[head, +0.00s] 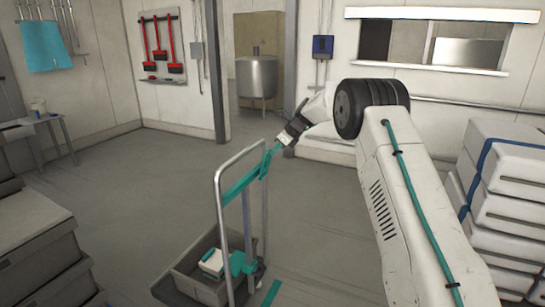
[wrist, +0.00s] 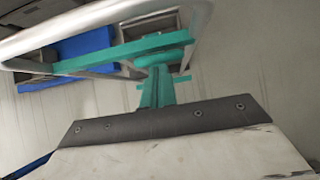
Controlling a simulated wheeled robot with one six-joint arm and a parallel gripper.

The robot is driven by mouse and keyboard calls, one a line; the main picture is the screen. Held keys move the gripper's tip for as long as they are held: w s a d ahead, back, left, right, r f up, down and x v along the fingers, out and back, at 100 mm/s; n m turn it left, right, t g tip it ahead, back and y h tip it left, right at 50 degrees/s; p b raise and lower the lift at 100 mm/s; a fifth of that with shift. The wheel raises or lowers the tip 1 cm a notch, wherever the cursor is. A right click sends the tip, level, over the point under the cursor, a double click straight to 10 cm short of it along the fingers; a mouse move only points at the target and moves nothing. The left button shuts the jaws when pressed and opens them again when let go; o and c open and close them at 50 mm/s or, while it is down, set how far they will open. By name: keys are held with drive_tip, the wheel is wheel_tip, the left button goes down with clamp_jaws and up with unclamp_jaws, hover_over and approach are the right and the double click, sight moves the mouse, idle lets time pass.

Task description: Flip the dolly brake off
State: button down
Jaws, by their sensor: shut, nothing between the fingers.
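The dolly's grey tube handle (head: 222,225) stands upright left of my arm, with a teal crossbar (head: 240,185) running across it. A teal lever-like piece (head: 266,164) sits at the crossbar's right end; I cannot tell for sure that it is the brake. More teal parts (head: 240,264) show low by the deck. My gripper (head: 277,148) is shut and empty, close to the upper right of the handle. In the wrist view its teal fingers (wrist: 157,82) point toward the crossbar (wrist: 95,58); contact cannot be told.
A grey crate (head: 190,284) holding a white-and-teal box (head: 211,262) rests on the dolly deck. Dark bins (head: 40,250) stand at left, and stacked white bundles (head: 505,190) at right. Open floor (head: 165,190) lies behind the dolly. A blue surface (wrist: 85,42) shows in the wrist view.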

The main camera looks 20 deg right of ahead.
drive_tip(key=shift+w+a+r, duration=0.3)
drive_tip(key=shift+w+a, duration=0.25)
drive_tip(key=shift+w, duration=0.05)
drive_tip(key=shift+w+a+r, duration=0.3)
drive_tip(key=shift+w+a, duration=0.2)
drive_tip(key=shift+w, duration=0.1)
drive_tip(key=shift+w+a, duration=0.35)
drive_tip(key=shift+a, duration=0.05)
drive_tip(key=shift+a, duration=0.2)
drive_tip(key=shift+d, duration=0.1)
drive_tip(key=shift+s+d+r, duration=0.15)
drive_tip(key=shift+s+d, duration=0.05)
drive_tip(key=shift+d, duration=0.1)
wheel_tip(320, 180, up, 11)
drive_tip(key=s+d, duration=0.2)
drive_tip(key=shift+s+d, duration=0.25)
drive_tip(key=shift+s, duration=0.05)
